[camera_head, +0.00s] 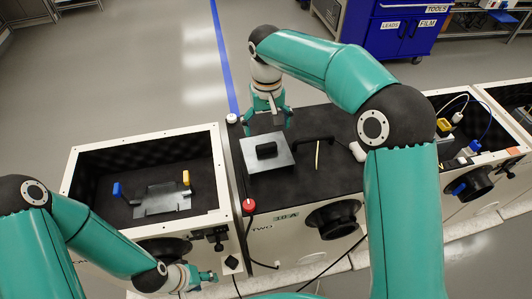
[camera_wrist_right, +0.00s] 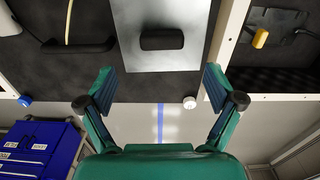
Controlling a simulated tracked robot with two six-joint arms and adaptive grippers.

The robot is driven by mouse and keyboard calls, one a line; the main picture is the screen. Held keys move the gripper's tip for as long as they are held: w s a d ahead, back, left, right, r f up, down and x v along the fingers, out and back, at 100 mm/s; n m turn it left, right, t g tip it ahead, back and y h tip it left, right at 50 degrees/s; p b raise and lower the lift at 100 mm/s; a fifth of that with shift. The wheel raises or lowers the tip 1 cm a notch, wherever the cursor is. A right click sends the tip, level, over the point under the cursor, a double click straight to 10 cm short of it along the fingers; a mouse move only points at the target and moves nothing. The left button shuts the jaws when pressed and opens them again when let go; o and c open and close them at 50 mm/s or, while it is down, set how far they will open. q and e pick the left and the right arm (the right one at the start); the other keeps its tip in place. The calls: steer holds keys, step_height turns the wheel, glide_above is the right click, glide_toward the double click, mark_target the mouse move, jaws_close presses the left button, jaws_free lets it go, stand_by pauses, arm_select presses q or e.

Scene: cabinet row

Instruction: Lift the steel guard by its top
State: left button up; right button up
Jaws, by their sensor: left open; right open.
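A square steel plate (camera_head: 280,162) with a black block handle (camera_head: 266,150) on its top lies on the black top of the middle cabinet; it looks like the steel guard. In the right wrist view the plate (camera_wrist_right: 128,52) and its handle (camera_wrist_right: 162,39) lie beyond the fingertips. My right gripper (camera_head: 268,121) is open and empty, at the plate's far edge, apart from the handle; its spread fingers (camera_wrist_right: 159,82) show in the wrist view. My left gripper (camera_head: 207,277) is open and empty in front of the left cabinet, at the bottom of the head view.
The open left cabinet (camera_head: 88,158) holds another metal plate (camera_head: 162,201), a blue knob (camera_head: 117,189) and a yellow knob (camera_head: 186,178). A black bar handle (camera_head: 312,139) and a red button (camera_head: 249,205) are near the plate. A blue tool cart (camera_head: 405,32) stands behind, beyond free floor.

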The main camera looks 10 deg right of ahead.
steer(key=shift+s+a+f+p, duration=0.1)
steer(key=shift+f+p, duration=0.1)
steer(key=shift+f, duration=1.6)
steer(key=shift+s+f+p, duration=0.1)
steer(key=shift+f+p, duration=0.05)
steer(key=shift+f, duration=1.6)
steer(key=c, duration=1.3)
steer(key=shift+r, duration=0.15)
steer(key=shift+c, duration=0.2)
steer(key=shift+r, duration=0.45)
step_height(320, 180, up, 11)
step_height(320, 180, up, 8)
steer(key=p, duration=0.2)
glide_above(266, 145)
step_height(266, 145, up, 7)
steer(key=p, duration=0.8)
steer(key=shift+f, duration=0.15)
